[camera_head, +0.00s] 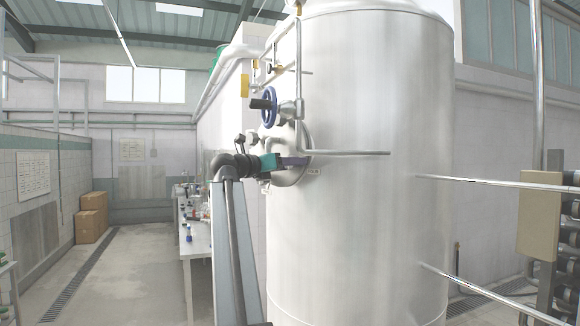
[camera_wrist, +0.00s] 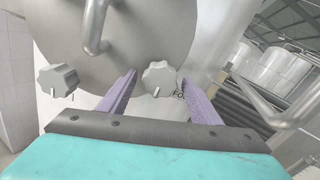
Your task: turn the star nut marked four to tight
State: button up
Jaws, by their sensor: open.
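The wrist view shows a grey star nut (camera_wrist: 160,76) on the rim of a round metal hatch (camera_wrist: 140,42). A label beside it reads "Fo", the rest hidden behind the right finger. My gripper (camera_wrist: 157,80) is open, its two purple fingers on either side of this nut. I cannot tell whether they touch it. A second star nut (camera_wrist: 57,80) is on the rim to the left, outside the fingers. In the head view my gripper (camera_head: 297,160) is at the hatch on the side of the large steel tank (camera_head: 365,220); the nuts are hidden there.
A bent metal handle (camera_wrist: 95,28) stands out from the hatch. In the head view a blue handwheel (camera_head: 269,106) and pipes are above my gripper, and a horizontal rod (camera_head: 350,153) passes close to it. A white bench (camera_head: 197,242) with small items stands behind at left.

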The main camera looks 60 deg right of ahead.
jog(key=shift+a, duration=0.1)
jog(key=b+v, duration=0.3)
jog(key=v, duration=1)
jog(key=shift+a, duration=0.3)
